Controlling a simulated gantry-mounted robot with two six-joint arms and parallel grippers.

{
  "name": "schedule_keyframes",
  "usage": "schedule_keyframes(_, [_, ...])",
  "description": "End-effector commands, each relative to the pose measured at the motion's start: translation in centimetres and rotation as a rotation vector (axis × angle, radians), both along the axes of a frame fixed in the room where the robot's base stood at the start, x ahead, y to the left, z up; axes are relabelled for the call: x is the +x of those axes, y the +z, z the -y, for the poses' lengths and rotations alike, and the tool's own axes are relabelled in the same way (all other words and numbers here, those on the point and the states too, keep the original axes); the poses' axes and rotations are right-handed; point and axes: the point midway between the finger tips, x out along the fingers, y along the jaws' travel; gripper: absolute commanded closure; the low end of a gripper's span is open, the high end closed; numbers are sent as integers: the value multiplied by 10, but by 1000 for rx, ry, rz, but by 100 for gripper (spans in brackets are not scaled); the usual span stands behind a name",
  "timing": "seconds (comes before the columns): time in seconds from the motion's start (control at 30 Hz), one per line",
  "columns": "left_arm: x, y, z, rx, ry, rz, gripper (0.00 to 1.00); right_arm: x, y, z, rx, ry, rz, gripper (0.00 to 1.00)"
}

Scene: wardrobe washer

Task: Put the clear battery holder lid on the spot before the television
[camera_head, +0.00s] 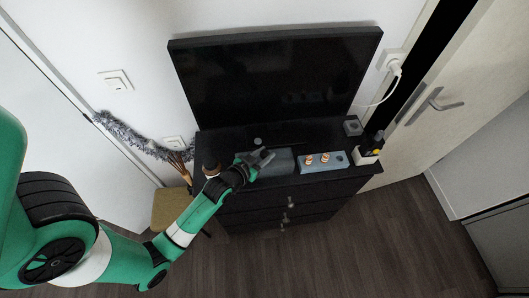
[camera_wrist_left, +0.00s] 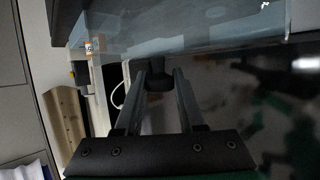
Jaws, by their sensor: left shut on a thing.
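My left gripper (camera_head: 263,158) is over the black dresser, in front of the television (camera_head: 275,80). In the left wrist view the gripper (camera_wrist_left: 158,76) is shut on a dark knob-like part of the clear battery holder lid (camera_wrist_left: 150,32). The lid shows there as a see-through bluish sheet across the top. In the head view a grey, box-like shape (camera_head: 280,162) beside the fingers seems to be this lid. Whether it touches the dresser top I cannot tell. My right gripper is not in view.
A grey holder (camera_head: 323,162) with copper-coloured pieces stands to the right on the dresser (camera_head: 300,190). A small pale disc (camera_head: 257,141) lies near the television's base. A dark bottle (camera_head: 211,168) stands left, and a small container (camera_head: 367,154) at the right corner.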

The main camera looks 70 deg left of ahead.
Motion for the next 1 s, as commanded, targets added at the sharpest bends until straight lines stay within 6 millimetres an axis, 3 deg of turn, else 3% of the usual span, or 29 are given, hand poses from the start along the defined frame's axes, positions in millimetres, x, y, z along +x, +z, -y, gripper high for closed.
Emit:
schedule_keyframes(0.13, [0, -12, 0, 1, 0, 2, 100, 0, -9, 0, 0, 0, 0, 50])
schedule_keyframes(0.9, [0, -20, 0, 1, 0, 1, 100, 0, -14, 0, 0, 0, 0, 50])
schedule_keyframes(0.93, [0, -19, 0, 1, 0, 2, 56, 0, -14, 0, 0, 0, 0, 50])
schedule_keyframes(1.0, [0, -19, 0, 1, 0, 1, 44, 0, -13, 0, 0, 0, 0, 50])
